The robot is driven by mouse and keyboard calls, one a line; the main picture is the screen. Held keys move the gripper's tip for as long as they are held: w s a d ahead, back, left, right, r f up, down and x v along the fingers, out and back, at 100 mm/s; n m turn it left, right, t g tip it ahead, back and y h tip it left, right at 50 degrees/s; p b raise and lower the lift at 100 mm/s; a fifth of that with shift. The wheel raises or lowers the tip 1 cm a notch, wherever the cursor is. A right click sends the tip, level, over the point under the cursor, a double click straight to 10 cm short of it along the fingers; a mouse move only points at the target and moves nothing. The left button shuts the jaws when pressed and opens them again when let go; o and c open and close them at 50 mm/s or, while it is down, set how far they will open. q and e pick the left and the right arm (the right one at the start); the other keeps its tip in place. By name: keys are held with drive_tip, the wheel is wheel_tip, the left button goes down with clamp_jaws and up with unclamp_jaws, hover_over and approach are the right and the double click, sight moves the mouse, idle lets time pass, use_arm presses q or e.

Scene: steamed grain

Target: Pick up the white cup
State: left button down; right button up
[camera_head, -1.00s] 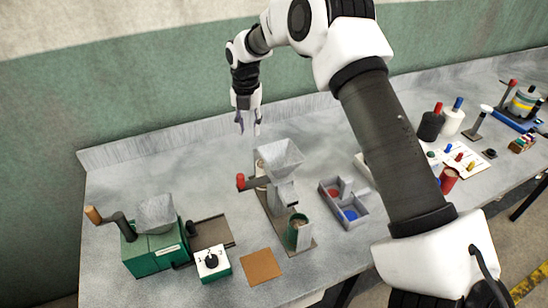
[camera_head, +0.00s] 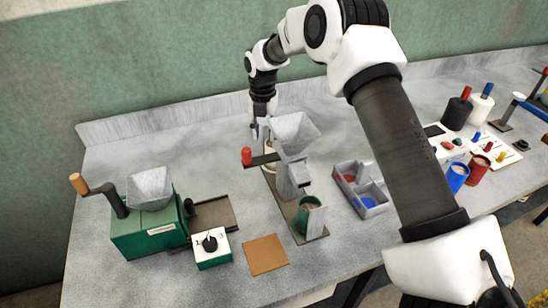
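A pale cup-like thing (camera_head: 270,156), probably the white cup, stands behind the hopper machine. The machine's hopper and dark arm hide much of it. My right gripper (camera_head: 261,129) points down just above and behind it, beside the hopper's left edge. Its fingers look apart, though the hopper hides part of this area. I see nothing held in them, and cannot tell whether they touch the cup. My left gripper is not in view.
The hopper machine (camera_head: 291,172) with a red knob (camera_head: 246,156) and a green cup (camera_head: 307,216) stands close in front. A green grinder (camera_head: 149,229) is at left, a grey divided tray (camera_head: 372,205) at right. The back left of the table is clear.

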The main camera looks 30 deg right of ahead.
sight(266, 144)
drive_tip(key=f, duration=0.1)
drive_tip(key=f+p, duration=0.1)
drive_tip(key=f, duration=0.3)
drive_tip(key=shift+d+f+p, duration=0.15)
drive_tip(key=shift+d+p, duration=0.25)
drive_tip(key=shift+w+f, duration=0.1)
drive_tip(key=shift+f, duration=0.05)
drive_tip(key=shift+a, duration=0.15)
drive_tip(key=shift+c, duration=1.4)
clamp_jaws()
